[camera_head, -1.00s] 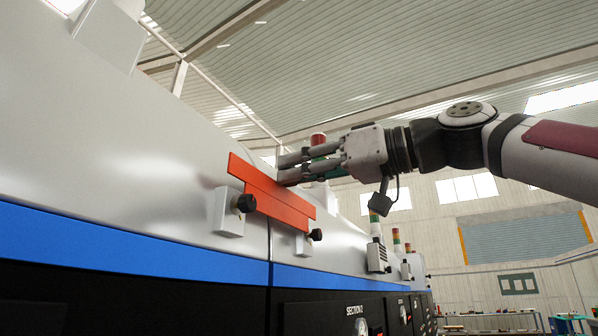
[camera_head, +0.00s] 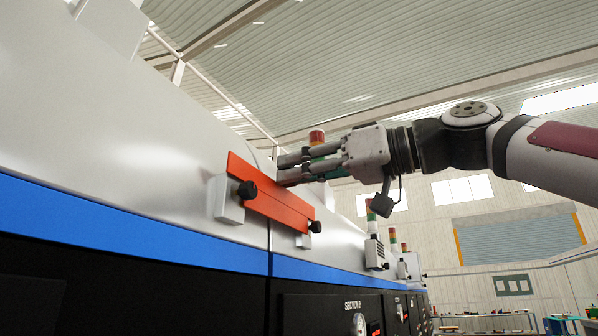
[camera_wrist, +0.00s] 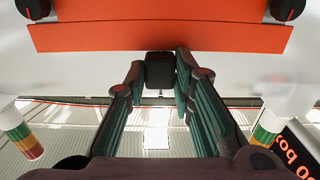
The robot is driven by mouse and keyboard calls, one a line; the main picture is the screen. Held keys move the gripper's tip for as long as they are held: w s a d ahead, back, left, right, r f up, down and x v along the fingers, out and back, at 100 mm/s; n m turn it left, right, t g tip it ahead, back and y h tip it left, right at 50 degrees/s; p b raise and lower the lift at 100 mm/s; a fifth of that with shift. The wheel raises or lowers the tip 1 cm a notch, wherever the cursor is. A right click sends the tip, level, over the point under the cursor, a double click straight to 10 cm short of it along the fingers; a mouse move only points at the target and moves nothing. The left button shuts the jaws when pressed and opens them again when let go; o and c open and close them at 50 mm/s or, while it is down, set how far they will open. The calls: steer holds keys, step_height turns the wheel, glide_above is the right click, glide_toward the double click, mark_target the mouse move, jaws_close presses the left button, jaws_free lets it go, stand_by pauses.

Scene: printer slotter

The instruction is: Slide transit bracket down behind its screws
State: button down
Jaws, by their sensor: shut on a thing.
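The orange-red transit bracket (camera_head: 272,203) lies along the front of the grey machine, its length crossing both mounts. It also spans the top of the wrist view (camera_wrist: 160,38). My gripper (camera_head: 285,170) is behind the bracket's upper edge in the head view. Its fingers are shut on a black block (camera_wrist: 159,70) at the bracket's edge. Whether the bracket is fully seated is hidden.
The left knob sits on a white block (camera_head: 226,200) on the machine wall (camera_head: 110,140). A blue stripe (camera_head: 130,240) and black panels run below. Signal lamps (camera_head: 317,138) stand beyond the gripper. Open hall space lies to the right.

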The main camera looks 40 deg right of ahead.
steer(key=shift+f+b, duration=0.4)
steer(key=shift+f, duration=0.05)
steer(key=c, duration=1.3)
jaws_free()
steer(key=v, duration=1.2)
steer(key=shift+f, duration=0.1)
